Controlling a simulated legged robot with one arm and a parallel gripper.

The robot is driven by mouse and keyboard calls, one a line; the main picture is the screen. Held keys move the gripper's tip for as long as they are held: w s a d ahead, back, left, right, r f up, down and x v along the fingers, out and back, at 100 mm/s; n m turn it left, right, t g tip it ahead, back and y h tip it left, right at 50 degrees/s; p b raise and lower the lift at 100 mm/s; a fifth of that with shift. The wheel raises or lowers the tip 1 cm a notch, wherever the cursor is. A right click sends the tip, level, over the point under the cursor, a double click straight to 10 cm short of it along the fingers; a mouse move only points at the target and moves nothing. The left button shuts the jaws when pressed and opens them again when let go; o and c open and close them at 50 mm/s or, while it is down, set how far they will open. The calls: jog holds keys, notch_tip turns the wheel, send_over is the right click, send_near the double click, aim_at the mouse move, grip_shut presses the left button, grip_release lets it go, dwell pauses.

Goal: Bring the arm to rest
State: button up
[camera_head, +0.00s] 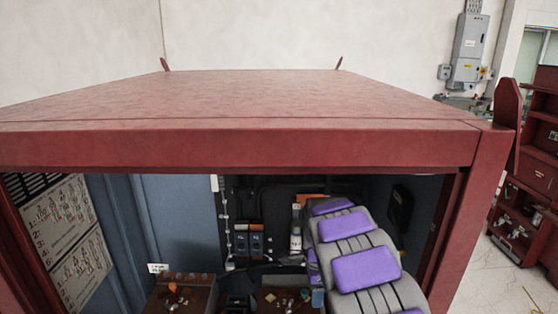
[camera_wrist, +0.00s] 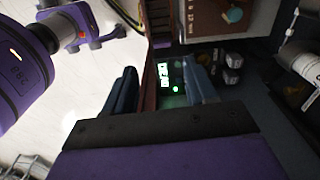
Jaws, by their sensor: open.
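My arm (camera_head: 365,270), grey with purple panels, reaches into the open front of a red cabinet (camera_head: 240,147) in the head view. My gripper is hidden there. In the wrist view my gripper (camera_wrist: 161,80) is open, with two dark fingers spread apart and nothing seen held between them. Beyond the gap between the fingers is a dark area with a small green-lit display (camera_wrist: 172,77). A reddish edge runs close to the left finger. A purple and black part of my own arm shows at the upper left.
Inside the cabinet are dark breaker-like units (camera_head: 249,240), a brown panel (camera_head: 180,292) with knobs and a lettered board (camera_head: 70,240) at left. Pale floor (camera_wrist: 60,130) lies left in the wrist view. A red shelf unit (camera_head: 535,180) stands at the right.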

jog(key=s+d+r+n, duration=0.2)
jog(key=s+r+n, duration=0.25)
jog(key=s, duration=0.55)
jog(key=s+d+r+n, duration=0.25)
jog(key=s+r, duration=0.35)
jog(key=s, duration=0.3)
jog(key=s+n+g, duration=0.1)
jog(key=s+n, duration=0.9)
jog(key=s, duration=1.3)
jog(key=shift+s+a+f+g, duration=0.15)
jog(key=shift+s+a+g, duration=0.15)
jog(key=shift+s+a, duration=0.05)
